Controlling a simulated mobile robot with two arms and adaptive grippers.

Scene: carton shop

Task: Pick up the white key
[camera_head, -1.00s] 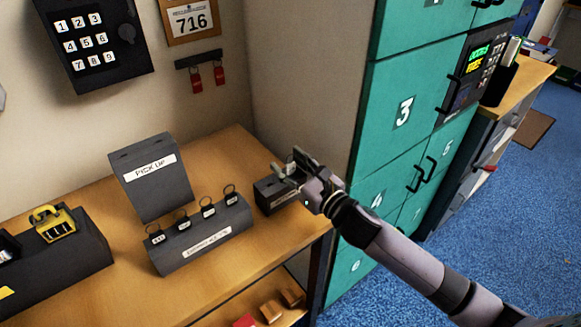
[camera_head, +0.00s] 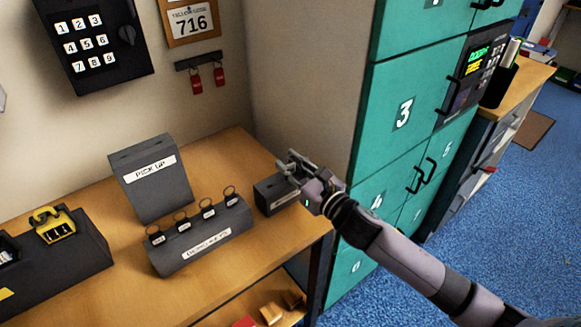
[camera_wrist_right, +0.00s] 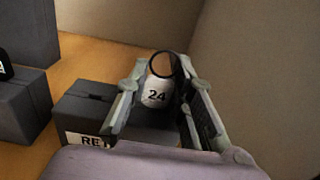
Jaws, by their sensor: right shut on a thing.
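The white key (camera_wrist_right: 157,93) shows in the right wrist view as a white tag marked 24 with a dark ring at its top. My right gripper (camera_wrist_right: 160,92) is shut on it, with a finger on each side. In the head view my right gripper (camera_head: 290,164) is over the small dark box at the right of the counter, and the key is hidden there. That dark box (camera_head: 266,197) has a slot in its top and a label starting "RET" (camera_wrist_right: 85,138) in the wrist view. My left gripper is not in view.
A dark rack (camera_head: 170,262) with several black-tagged keys stands left of the small box. A "PICK UP" box (camera_head: 165,190) stands behind it. Teal lockers (camera_head: 385,130) rise close to the right of my right arm. A yellow-handled device (camera_head: 54,224) sits far left.

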